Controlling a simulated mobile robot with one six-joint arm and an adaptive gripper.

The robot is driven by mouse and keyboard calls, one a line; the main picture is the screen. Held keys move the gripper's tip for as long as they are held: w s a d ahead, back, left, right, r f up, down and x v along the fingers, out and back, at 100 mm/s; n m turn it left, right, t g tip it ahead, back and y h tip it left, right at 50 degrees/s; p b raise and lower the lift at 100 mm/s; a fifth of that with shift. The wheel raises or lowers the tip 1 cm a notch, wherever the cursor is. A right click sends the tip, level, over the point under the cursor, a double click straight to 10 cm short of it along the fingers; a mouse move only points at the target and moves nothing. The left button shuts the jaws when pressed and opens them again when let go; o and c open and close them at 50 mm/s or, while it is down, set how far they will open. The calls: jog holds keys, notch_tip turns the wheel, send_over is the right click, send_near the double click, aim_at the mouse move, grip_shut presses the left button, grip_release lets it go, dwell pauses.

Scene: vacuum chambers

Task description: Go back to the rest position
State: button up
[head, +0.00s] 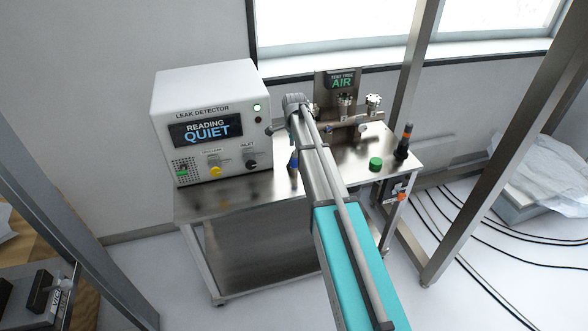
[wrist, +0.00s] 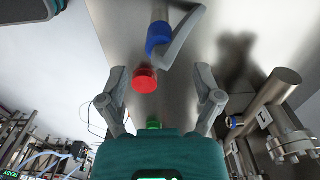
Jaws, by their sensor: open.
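My gripper (wrist: 160,74) is open in the wrist view, its two grey fingers spread apart. Nothing is held between them. A red cap (wrist: 144,78) shows between the fingers, beyond them; I cannot tell the gap. In the head view my arm reaches over the steel cart (head: 225,205), and its far end hides most of the gripper. The white leak detector (head: 207,85) stands on the cart left of my arm, its screen reading QUIET.
A blue-banded part (wrist: 158,38) with a grey lever is near the fingers. A green cap (head: 375,163) and dark bottle (head: 404,142) sit right of my arm. The test tree AIR sign (head: 341,83) stands behind. Metal posts flank the cart; cables (head: 480,225) lie on the floor at right.

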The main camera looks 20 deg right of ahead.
jog(key=shift+r, duration=0.35)
jog(key=shift+s, duration=0.1)
dwell(0.3)
jog(key=s+a+n, duration=0.3)
jog(key=s+n, duration=0.5)
jog(key=s, duration=0.7)
jog(key=s+a+n, duration=0.4)
jog(key=s+n, duration=0.5)
jog(key=s, duration=0.6)
jog(key=shift+s+n, duration=0.3)
